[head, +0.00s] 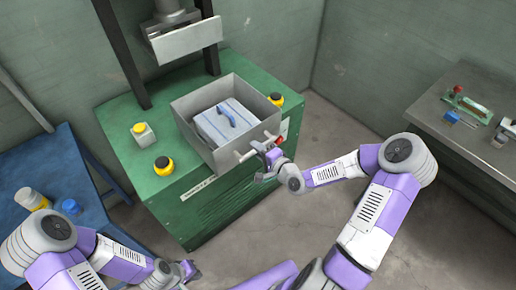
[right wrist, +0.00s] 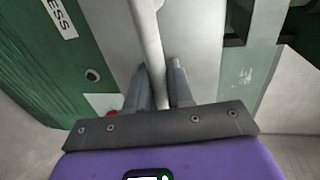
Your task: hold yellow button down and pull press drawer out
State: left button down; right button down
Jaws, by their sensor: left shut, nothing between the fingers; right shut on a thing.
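The press drawer (head: 187,104) is a grey open-topped box at the front of the green press (head: 130,180). A pale blue and white block with a blue handle (head: 226,117) lies inside it. My right gripper (head: 268,152) is at the drawer's front, shut on its handle bar; in the right wrist view the pale bar (right wrist: 148,40) runs between the fingers (right wrist: 160,88). My left gripper (head: 190,269) is shut and empty, low, away from the buttons.
A grey press head (head: 185,42) hangs above, behind the drawer. A blue table (head: 50,170) with a yellow-and-white jar (head: 30,199) and a blue item (head: 71,206) stands left. A grey bench (head: 440,115) with tools stands right. Floor before the press is open.

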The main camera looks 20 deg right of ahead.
jog(key=c, duration=1.2)
grip_release()
jog(key=shift+o, duration=0.2)
jog(key=shift+s, duration=0.15)
jog(key=p+v, duration=0.1)
jog(key=v, duration=0.6)
jog(key=shift+s+p, duration=0.2)
jog(key=shift+p, duration=0.2)
